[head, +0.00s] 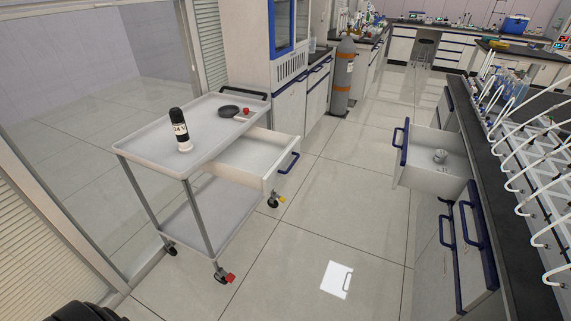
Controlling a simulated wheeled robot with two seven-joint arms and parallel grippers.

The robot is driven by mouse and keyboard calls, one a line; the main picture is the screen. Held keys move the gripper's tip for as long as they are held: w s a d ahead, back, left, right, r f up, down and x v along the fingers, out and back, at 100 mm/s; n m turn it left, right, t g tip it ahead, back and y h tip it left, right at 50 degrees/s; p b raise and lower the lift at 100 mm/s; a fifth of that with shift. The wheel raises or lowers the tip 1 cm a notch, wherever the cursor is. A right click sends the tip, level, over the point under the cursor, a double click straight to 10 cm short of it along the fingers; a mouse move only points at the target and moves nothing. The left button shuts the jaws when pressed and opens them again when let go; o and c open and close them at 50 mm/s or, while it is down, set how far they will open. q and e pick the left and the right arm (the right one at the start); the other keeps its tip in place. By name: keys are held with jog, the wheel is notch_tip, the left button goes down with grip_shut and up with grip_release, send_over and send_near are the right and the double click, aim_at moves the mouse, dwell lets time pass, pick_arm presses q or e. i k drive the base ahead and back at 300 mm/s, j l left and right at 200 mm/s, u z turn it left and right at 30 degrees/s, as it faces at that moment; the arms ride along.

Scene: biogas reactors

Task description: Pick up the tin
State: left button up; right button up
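No object here is plainly marked as a tin. A black and white cylinder (180,130) with dark lettering stands upright on the top of the white cart (218,145). A flat dark round dish (229,111) lies farther back on the cart top. A small grey metallic item (440,156) sits in the open drawer (420,176) on the right; it is too small to tell what it is.
The cart's drawer (250,160) is pulled open to the right. A small red item (246,111) lies near the cart's back. A gas cylinder (343,80) stands by the cabinets. Glass tubing lines the right bench.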

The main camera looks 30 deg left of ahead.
aim_at(440, 155)
jog(key=i+z, duration=0.25)
jog(key=i, duration=0.55)
jog(key=i+j+z, duration=0.1)
jog(key=i+z, duration=0.15)
jog(key=i, duration=0.55)
